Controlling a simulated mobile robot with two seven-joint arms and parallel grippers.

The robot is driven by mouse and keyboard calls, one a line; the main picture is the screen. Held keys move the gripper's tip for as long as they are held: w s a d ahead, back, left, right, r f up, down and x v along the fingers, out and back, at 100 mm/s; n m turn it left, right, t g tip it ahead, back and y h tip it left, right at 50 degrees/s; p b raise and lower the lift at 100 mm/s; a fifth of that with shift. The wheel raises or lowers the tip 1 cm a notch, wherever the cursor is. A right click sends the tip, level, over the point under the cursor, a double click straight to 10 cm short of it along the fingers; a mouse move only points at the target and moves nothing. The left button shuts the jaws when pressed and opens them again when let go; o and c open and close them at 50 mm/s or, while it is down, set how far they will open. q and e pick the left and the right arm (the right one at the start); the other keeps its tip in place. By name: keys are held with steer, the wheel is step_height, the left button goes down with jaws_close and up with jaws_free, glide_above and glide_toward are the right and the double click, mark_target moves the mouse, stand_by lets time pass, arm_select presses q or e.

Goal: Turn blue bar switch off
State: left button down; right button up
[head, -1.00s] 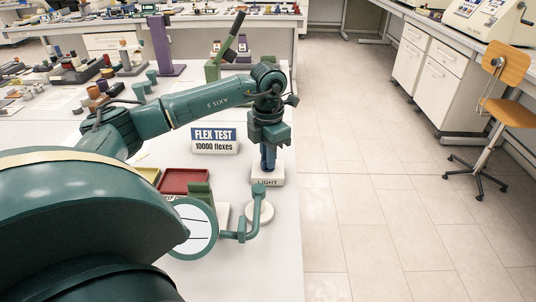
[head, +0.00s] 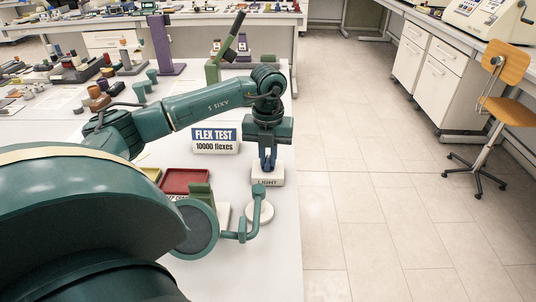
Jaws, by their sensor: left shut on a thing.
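The blue bar switch (head: 266,165) stands up from a white base marked LIGHT (head: 268,182) near the right edge of the white table. My left gripper (head: 268,155) points down from above and is shut on the blue bar, hiding its upper part. A round lamp disc (head: 193,230) on a green jointed stand (head: 256,214) is in front of the switch. Its face is dark grey, and my own arm covers part of its left side. My right gripper is not in view.
A FLEX TEST sign (head: 214,141) stands left of the switch, with a red tray (head: 186,181) in front of it. A green stand with a dark lever (head: 227,58) is behind my arm. The table's right edge is close to the switch.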

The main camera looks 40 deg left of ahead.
mark_target(268, 159)
arm_select(q)
steer(key=shift+n, duration=0.6)
steer(key=c, duration=1.4)
jaws_free()
steer(key=shift+c, duration=0.2)
step_height(268, 159, up, 13)
steer(key=shift+r, duration=0.1)
